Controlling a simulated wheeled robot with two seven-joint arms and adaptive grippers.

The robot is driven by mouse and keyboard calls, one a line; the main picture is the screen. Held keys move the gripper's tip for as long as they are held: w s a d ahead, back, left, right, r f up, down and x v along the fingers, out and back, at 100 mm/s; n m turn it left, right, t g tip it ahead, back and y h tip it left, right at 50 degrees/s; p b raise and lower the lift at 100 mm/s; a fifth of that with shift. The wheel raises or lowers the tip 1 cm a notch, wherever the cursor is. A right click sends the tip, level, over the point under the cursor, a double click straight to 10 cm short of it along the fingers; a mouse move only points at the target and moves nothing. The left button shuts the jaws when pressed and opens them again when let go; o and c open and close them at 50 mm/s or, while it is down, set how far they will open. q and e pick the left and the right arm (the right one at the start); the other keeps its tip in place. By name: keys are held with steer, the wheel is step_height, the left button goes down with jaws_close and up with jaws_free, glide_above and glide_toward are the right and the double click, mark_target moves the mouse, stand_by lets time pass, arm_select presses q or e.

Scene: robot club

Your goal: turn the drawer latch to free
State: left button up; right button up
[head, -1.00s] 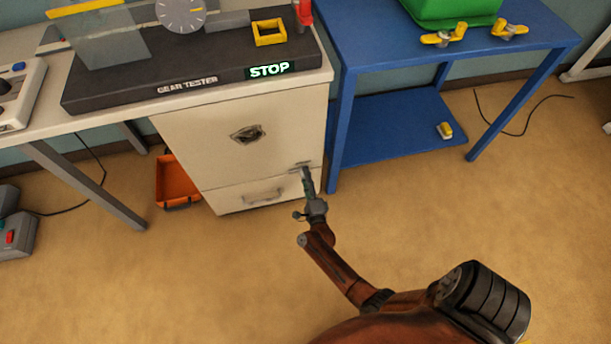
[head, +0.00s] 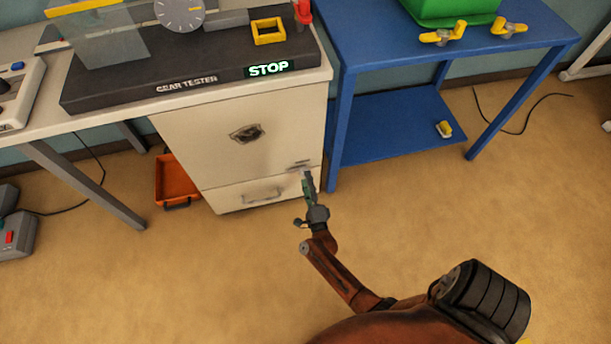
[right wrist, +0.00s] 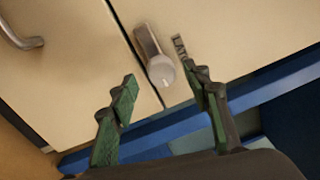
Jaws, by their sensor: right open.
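The drawer (head: 232,196) with its bar handle (head: 263,197) is shut at the bottom of the cream cabinet. The latch (head: 299,164) is at the drawer's upper right and is partly hidden by my right gripper (head: 305,174). In the right wrist view, the latch (right wrist: 152,50) is a grey bar with a round knob end, lying roughly along the drawer seam. My right gripper (right wrist: 160,76) is open there, with a green-padded finger on each side of the knob. I cannot tell whether either finger touches it. My left gripper is out of view.
The gear tester (head: 190,75) with a lit STOP sign stands on the cabinet's top. A blue table (head: 450,60) stands close to the right of the cabinet. An orange bin (head: 176,180) lies on the floor to the left.

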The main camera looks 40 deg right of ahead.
steer(key=shift+v, duration=2.25)
steer(key=shift+s+d, duration=0.1)
